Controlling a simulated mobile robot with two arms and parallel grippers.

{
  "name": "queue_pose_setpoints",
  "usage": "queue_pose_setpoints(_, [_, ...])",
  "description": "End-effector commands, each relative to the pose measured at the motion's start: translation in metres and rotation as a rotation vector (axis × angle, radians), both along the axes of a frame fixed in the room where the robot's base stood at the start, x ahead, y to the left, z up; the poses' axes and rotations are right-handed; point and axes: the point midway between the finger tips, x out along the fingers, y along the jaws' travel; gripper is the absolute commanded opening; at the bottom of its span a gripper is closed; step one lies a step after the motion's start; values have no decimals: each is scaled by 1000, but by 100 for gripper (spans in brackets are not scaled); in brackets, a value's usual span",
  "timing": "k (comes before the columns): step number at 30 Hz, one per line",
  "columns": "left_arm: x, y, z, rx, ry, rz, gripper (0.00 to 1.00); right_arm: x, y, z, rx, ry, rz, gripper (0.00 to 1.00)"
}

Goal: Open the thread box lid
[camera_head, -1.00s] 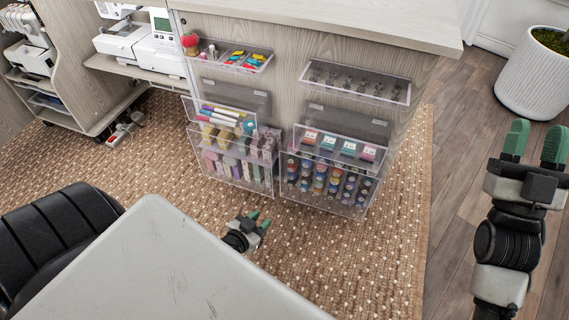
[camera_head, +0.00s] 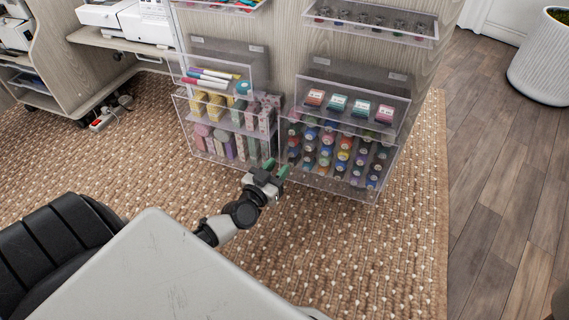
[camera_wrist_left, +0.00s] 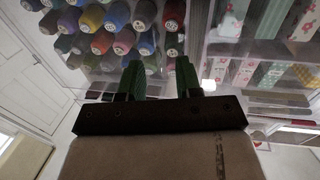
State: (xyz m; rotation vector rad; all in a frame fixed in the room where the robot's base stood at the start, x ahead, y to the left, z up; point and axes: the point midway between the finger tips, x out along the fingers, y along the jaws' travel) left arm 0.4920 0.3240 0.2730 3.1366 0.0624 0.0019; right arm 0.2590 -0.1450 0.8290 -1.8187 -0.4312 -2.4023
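The thread box (camera_head: 335,160) is the clear box at the right on the cabinet's side, with rows of coloured spools and a few small coloured packs in its upper part. A grey see-through panel (camera_head: 362,75) with a label is behind its top; I cannot tell whether this is the lid. My left gripper (camera_head: 276,168) is open and empty, in front of the gap between this box and the box to its left. In the left wrist view its green fingers (camera_wrist_left: 160,80) stand apart below the spools (camera_wrist_left: 117,40), touching nothing I can make out. My right gripper is out of view.
The left clear box (camera_head: 225,135) holds markers and fabric rolls. A clear tray (camera_head: 370,25) is mounted above the thread box. My pale body top fills the lower left. The woven rug (camera_head: 350,240) is clear in front of the boxes.

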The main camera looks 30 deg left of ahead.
Motion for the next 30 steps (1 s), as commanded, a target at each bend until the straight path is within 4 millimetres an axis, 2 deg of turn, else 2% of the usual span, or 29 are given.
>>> queue_pose_setpoints(1, [10, 1, -2, -3, -3, 2, 34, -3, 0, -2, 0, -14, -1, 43])
queue_pose_setpoints(6, [32, 1, -1, -1, -1, 1, 34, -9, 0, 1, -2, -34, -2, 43])
queue_pose_setpoints(10, [39, 2, -1, 0, 0, 0, 34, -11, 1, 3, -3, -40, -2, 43])
queue_pose_setpoints(18, [41, 2, 0, 0, 2, 0, 34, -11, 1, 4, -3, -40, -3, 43])
queue_pose_setpoints(19, [41, 2, 0, 0, 2, 0, 33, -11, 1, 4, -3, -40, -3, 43])
queue_pose_setpoints(25, [40, 2, 0, 0, 1, 0, 2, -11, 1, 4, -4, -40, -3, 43])
queue_pose_setpoints(30, [40, 2, 0, 0, 1, 0, 0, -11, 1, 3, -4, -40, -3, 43])
